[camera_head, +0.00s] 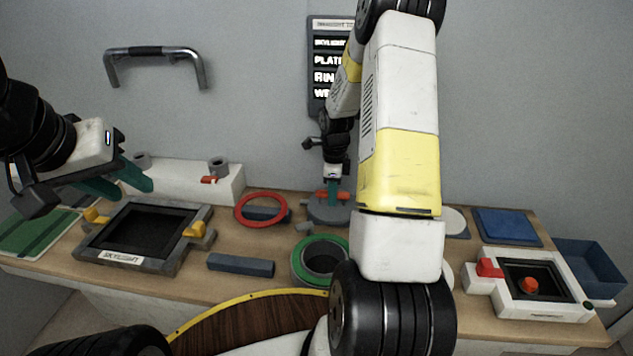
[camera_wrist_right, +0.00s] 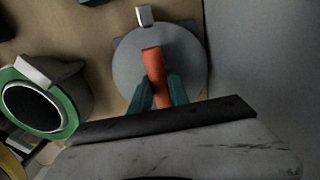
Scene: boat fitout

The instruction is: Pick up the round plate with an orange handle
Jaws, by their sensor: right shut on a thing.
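The round grey plate (camera_head: 326,212) with an orange handle (camera_head: 343,195) is at the back middle of the bench in the head view. In the right wrist view, the grey disc (camera_wrist_right: 190,62) fills the upper middle, with its orange handle (camera_wrist_right: 154,70) between the teal fingers. My right gripper (camera_head: 333,190) reaches down from above and is shut on that handle. I cannot tell whether the plate is lifted off the surface. My left gripper (camera_head: 125,182) is at the left with its two teal fingers apart and empty, above the skylight frame (camera_head: 103,246).
A green-rimmed ring housing (camera_head: 300,262) stands in front of the plate; it also shows in the right wrist view (camera_wrist_right: 62,110). A red ring (camera_head: 240,217) and a dark blue bar (camera_head: 240,265) lie to the left. A white box frame (camera_head: 540,311) and blue bin (camera_head: 590,262) are at right.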

